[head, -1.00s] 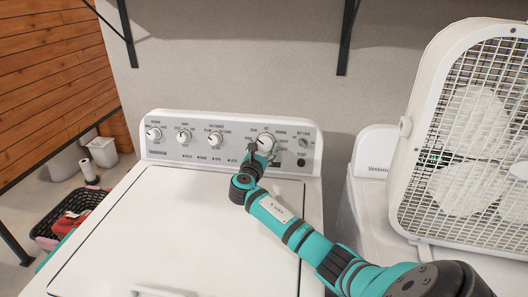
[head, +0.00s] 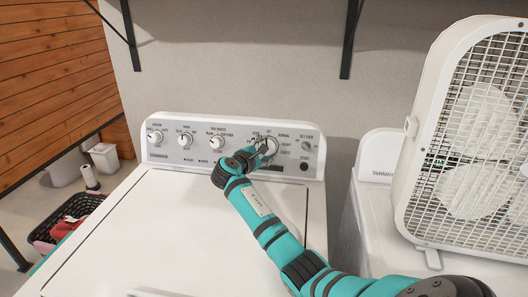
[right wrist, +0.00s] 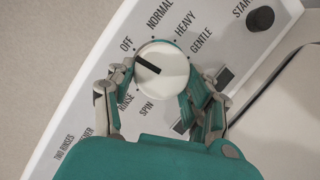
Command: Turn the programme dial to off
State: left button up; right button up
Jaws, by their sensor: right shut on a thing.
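The programme dial (head: 268,146) is a round white knob on the right half of the washer's control panel (head: 172,152). In the right wrist view the dial (right wrist: 165,60) shows a black pointer mark aimed left and slightly up, close to the OFF label (right wrist: 127,44) and a little below it. My right gripper (head: 258,150) reaches the dial from its lower left. Its two fingers (right wrist: 158,78) stand on either side of the dial and are shut on it. My left gripper is out of view.
Three smaller knobs, one of them a white knob (head: 217,142), sit left on the panel. A dark start button (right wrist: 261,18) is right of the dial. The washer lid (head: 150,225) is closed. A box fan (head: 420,130) stands at right, a laundry basket (head: 45,235) at left.

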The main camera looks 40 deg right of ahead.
jog(key=shift+m, duration=0.6)
jog(key=o, duration=1.2)
